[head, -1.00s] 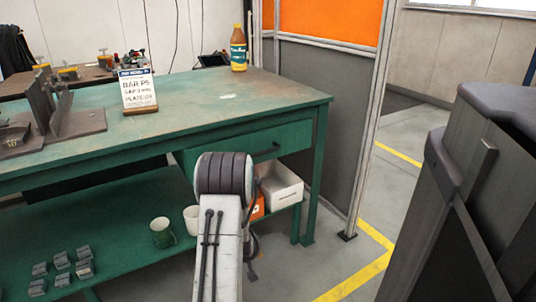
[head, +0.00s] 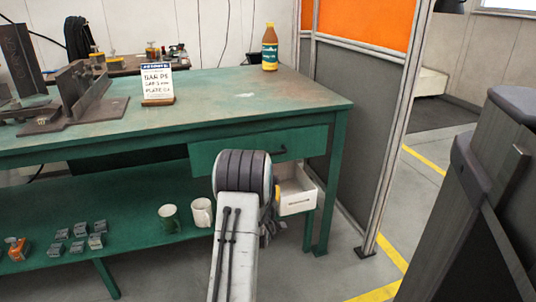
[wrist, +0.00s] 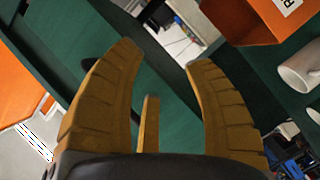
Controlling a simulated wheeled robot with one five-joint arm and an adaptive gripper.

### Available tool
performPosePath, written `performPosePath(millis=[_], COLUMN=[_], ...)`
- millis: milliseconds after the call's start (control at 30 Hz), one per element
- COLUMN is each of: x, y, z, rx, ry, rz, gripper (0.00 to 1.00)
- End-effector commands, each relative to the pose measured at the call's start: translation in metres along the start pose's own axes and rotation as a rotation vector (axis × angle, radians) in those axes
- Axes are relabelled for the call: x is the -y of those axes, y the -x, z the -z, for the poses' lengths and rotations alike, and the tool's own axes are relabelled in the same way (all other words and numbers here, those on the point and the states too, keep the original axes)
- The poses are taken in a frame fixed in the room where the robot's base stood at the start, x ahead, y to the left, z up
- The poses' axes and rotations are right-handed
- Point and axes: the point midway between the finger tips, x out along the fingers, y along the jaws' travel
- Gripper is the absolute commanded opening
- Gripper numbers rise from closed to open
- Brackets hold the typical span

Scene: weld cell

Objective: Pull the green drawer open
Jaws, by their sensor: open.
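The green drawer (head: 308,143) sits under the right part of the green workbench top, its front looking about flush with the frame. Its dark bar handle (head: 277,151) shows just above my arm in the head view. In the wrist view my gripper (wrist: 163,55) is open, its two yellow-brown fingers spread with nothing between them. A green surface, probably the drawer front (wrist: 175,100), lies beyond the fingers. A dark piece, probably the handle (wrist: 88,63), shows beside the left finger, partly hidden by it.
The bench top (head: 240,105) carries a sign (head: 157,83), a bottle (head: 270,47) and metal fixtures. A partition post (head: 395,130) stands to the right.

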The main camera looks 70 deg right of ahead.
Motion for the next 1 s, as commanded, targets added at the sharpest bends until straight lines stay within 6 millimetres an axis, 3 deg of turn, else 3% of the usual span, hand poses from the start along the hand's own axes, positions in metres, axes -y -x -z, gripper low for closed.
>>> performPosePath(millis=[433,667,1000], x=[-0.064,-0.069,-0.077], y=[0.012,0.01,-0.022], z=[0.035,0.038,0.043], rx=[-0.109,-0.098,-0.097], ry=[0.309,0.42,0.427], rz=[-0.3,-0.327,-0.327], gripper=[0.47,0.47,0.47])
